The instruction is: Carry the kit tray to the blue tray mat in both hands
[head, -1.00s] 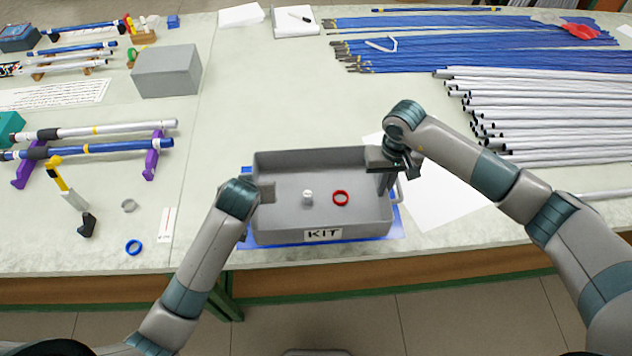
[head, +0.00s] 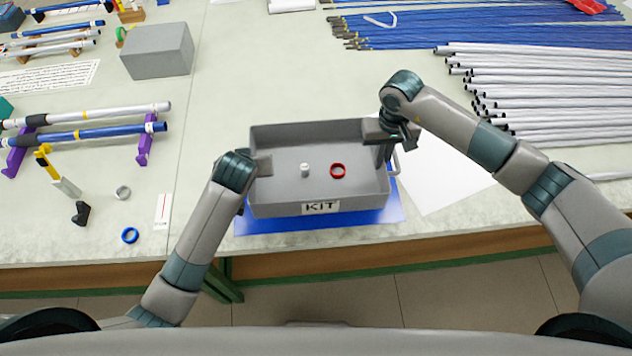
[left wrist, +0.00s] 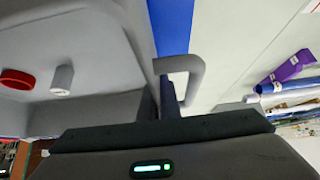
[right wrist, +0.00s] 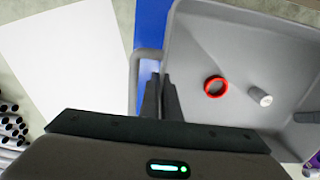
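The grey kit tray (head: 275,203), labelled KIT, is over the blue tray mat (head: 300,226), whose front strip shows in the head view. I cannot tell whether it touches the mat. A white cylinder (head: 305,170) and a red ring (head: 338,171) lie inside it. My left gripper (head: 260,167) is at the tray's left wall; in the left wrist view its fingers (left wrist: 160,100) are close together at the wall beside the handle (left wrist: 185,68). My right gripper (head: 385,150) is likewise at the right wall, its fingers (right wrist: 160,98) pinched at the wall beside the handle (right wrist: 138,68).
White paper (head: 440,180) lies right of the tray. Grey rods (head: 540,100) lie at the right, blue rods (head: 440,30) behind. A grey box (head: 157,52), a blue ring (head: 130,236) and rods on purple stands (head: 145,145) are at the left. The table's front edge is close to the mat.

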